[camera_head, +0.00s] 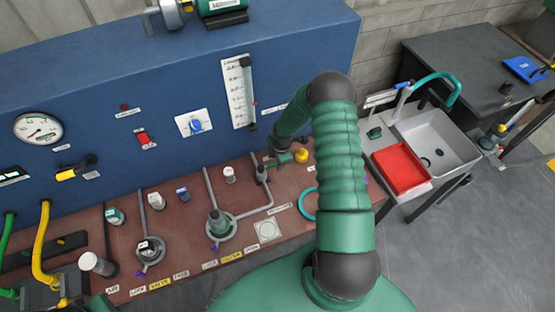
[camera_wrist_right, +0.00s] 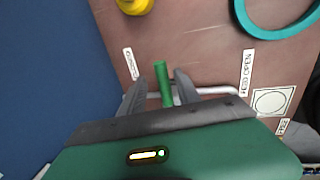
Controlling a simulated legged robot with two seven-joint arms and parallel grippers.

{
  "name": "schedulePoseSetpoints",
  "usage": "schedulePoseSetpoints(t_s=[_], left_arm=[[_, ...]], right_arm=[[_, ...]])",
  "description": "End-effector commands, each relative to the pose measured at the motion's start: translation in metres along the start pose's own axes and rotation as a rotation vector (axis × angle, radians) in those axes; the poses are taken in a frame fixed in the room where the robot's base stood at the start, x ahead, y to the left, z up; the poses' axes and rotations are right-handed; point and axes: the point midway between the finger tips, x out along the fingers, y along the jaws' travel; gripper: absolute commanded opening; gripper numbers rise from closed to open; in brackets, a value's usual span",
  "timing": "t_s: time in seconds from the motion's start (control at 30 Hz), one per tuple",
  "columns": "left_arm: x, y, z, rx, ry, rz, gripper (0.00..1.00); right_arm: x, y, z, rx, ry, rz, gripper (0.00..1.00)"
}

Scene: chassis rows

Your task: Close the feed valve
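The feed valve's green lever handle (camera_wrist_right: 163,84) stands between the two grey fingers of my right gripper (camera_wrist_right: 160,90) in the right wrist view. A gap shows on each side of the handle, so the fingers look open around it. A grey pipe runs at the handle's base. A CLOSED label (camera_wrist_right: 131,63) lies to the left and a FEED OPEN label (camera_wrist_right: 246,72) to the right. In the head view my right gripper (camera_head: 270,164) is low over the bench by the pipe, and the valve is mostly hidden.
A blue panel (camera_head: 90,110) with a gauge and a flowmeter (camera_head: 238,95) rises behind the brown bench (camera_head: 185,248). A yellow knob (camera_wrist_right: 135,5) and a teal ring (camera_wrist_right: 276,28) are near the valve.

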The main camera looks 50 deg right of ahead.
Motion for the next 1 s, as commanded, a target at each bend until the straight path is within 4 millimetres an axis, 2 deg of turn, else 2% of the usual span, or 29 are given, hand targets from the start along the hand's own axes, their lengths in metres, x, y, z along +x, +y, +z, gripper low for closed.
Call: schedulePoseSetpoints(t_s=[0.17, 0.27, 0.7, 0.83, 1.0], left_arm=[[0.001, 0.000, 0.000, 0.000, 0.000, 0.000, 0.00], [0.003, 0.000, 0.001, 0.000, 0.000, 0.000, 0.00], [0.009, 0.000, 0.002, 0.000, 0.000, 0.000, 0.00], [0.009, 0.000, 0.002, 0.000, 0.000, 0.000, 0.00], [0.009, 0.000, 0.002, 0.000, 0.000, 0.000, 0.00]], right_arm=[[-0.003, -0.001, 0.000, 0.001, -0.001, -0.001, 0.39], [-0.016, 0.000, 0.001, 0.002, -0.002, 0.001, 0.39], [-0.137, 0.002, 0.002, 0.001, -0.003, 0.001, 0.39], [-0.158, 0.002, 0.001, 0.001, -0.001, -0.001, 0.39], [-0.166, 0.002, 0.001, 0.000, 0.000, -0.004, 0.39]])
